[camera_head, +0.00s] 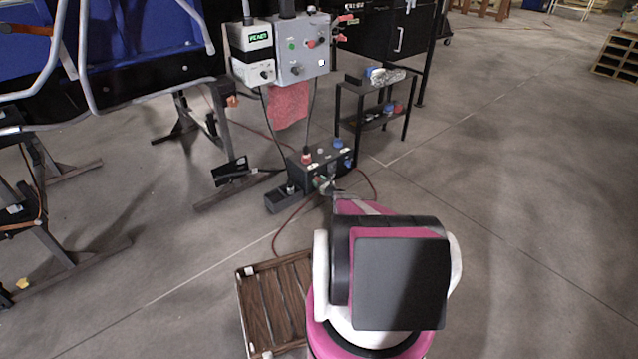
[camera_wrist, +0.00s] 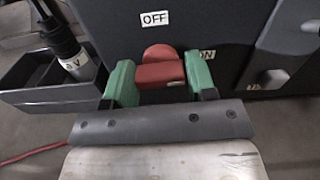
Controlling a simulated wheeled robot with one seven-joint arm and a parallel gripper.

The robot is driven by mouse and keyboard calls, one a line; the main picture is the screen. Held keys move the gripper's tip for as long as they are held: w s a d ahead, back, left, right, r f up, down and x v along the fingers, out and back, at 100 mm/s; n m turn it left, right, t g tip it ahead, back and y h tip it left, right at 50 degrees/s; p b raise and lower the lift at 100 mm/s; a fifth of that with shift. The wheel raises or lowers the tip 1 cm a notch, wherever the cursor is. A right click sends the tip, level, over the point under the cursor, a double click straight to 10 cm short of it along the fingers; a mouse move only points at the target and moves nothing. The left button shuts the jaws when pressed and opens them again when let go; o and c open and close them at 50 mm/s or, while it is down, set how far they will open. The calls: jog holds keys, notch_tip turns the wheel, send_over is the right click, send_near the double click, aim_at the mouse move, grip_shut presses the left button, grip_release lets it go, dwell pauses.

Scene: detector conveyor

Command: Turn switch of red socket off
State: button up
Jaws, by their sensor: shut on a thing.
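The red switch (camera_wrist: 160,53) is on the dark face of the socket box (camera_head: 337,169) in the wrist view. It has a round red base with a red handle in front. An OFF label (camera_wrist: 155,19) is above it, and an ON label (camera_wrist: 208,54), partly covered by a finger, is to its right. My gripper (camera_wrist: 160,75) has one green finger on each side of the handle and is shut on it. The handle lies roughly level across the fingers. In the head view my gripper (camera_head: 326,185) is at the box front, below the red socket (camera_head: 306,158); the switch itself is hard to make out there.
A grey open bin (camera_wrist: 50,85) with a black plug in it is left of the box. A grey lever-like part (camera_wrist: 275,85) is on the box face at right. A black shelf (camera_head: 375,88) stands behind. A wooden pallet (camera_head: 262,318) lies beside my base.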

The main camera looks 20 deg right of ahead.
jog(key=n, duration=0.3)
jog(key=shift+n, duration=0.4)
jog(key=n, duration=0.4)
jog(key=shift+s+a+f+n, duration=0.1)
jog(key=shift+n, duration=0.2)
jog(key=n, duration=0.4)
jog(key=shift+n, duration=0.3)
jog(key=shift+f+n, duration=0.15)
jog(key=shift+n, duration=1.95)
jog(key=o, duration=0.9)
jog(key=shift+o, duration=0.2)
jog(key=shift+s, duration=0.15)
jog(key=v, duration=1)
jog(key=shift+s, duration=0.3)
